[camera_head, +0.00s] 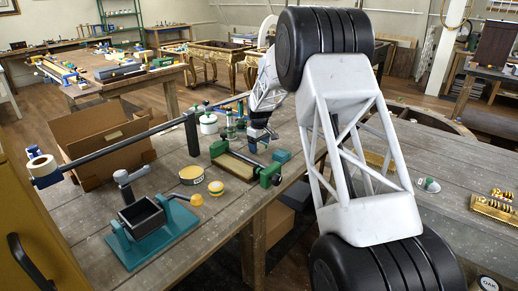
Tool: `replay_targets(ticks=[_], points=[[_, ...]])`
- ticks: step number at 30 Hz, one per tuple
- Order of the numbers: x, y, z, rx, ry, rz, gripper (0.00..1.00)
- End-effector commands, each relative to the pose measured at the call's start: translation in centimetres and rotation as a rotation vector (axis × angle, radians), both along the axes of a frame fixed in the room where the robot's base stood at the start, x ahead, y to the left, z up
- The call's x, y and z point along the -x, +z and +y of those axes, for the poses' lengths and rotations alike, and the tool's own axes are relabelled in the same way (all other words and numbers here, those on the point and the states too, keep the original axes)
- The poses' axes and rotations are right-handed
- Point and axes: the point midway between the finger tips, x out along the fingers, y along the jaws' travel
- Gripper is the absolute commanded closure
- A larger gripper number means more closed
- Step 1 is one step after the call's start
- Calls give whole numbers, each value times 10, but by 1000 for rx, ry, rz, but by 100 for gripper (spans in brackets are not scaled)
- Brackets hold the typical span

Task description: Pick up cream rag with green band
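I cannot clearly make out the cream rag with green band. A small pale thing with green on it (428,185) lies on the bench to the right of my arm; it may be the rag, but it is too small to be sure. My gripper (262,143) points down over the main workbench, at the far end of my arm and behind a cream-bedded device with green ends (234,165). Its fingers are small and dark, and I cannot tell whether they are open or hold anything.

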Motion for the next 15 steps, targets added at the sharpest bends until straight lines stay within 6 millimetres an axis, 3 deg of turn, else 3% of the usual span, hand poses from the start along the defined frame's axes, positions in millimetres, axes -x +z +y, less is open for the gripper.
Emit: replay_targets(ticks=[15], points=[[0, 10, 0, 0, 0, -1, 51]])
